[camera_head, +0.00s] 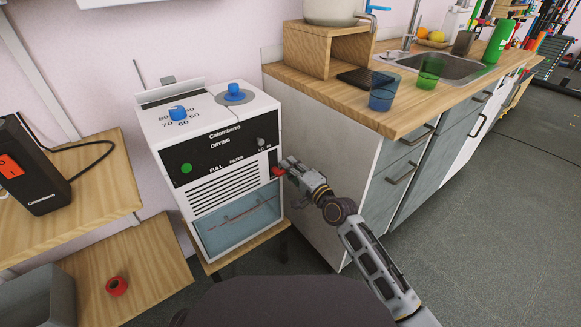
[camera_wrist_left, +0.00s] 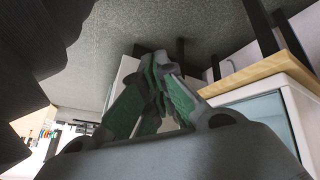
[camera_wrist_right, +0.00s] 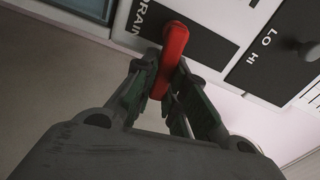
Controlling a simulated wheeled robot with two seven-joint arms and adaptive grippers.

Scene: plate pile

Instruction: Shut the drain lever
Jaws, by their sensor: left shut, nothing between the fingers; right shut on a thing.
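The drain lever is a red handle (camera_wrist_right: 171,52) on the front of a white and black drying machine (camera_head: 215,150). In the right wrist view it sits beside a black label reading "DRAIN" (camera_wrist_right: 150,17). My right gripper (camera_wrist_right: 167,75) is shut on the red lever, with a finger on each side of its lower part. In the head view my right gripper (camera_head: 290,168) is at the machine's right front edge, and a small red part of the lever (camera_head: 278,171) shows. My left gripper (camera_wrist_left: 155,65) is shut and empty in the left wrist view, pointing over the grey floor.
The machine stands on a small wooden stand (camera_head: 250,243). A kitchen counter (camera_head: 400,122) with a blue cup (camera_head: 383,92) and a green cup (camera_head: 430,72) is close on the right. A wooden table (camera_head: 95,180) is on the left. Grey floor is open at far right.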

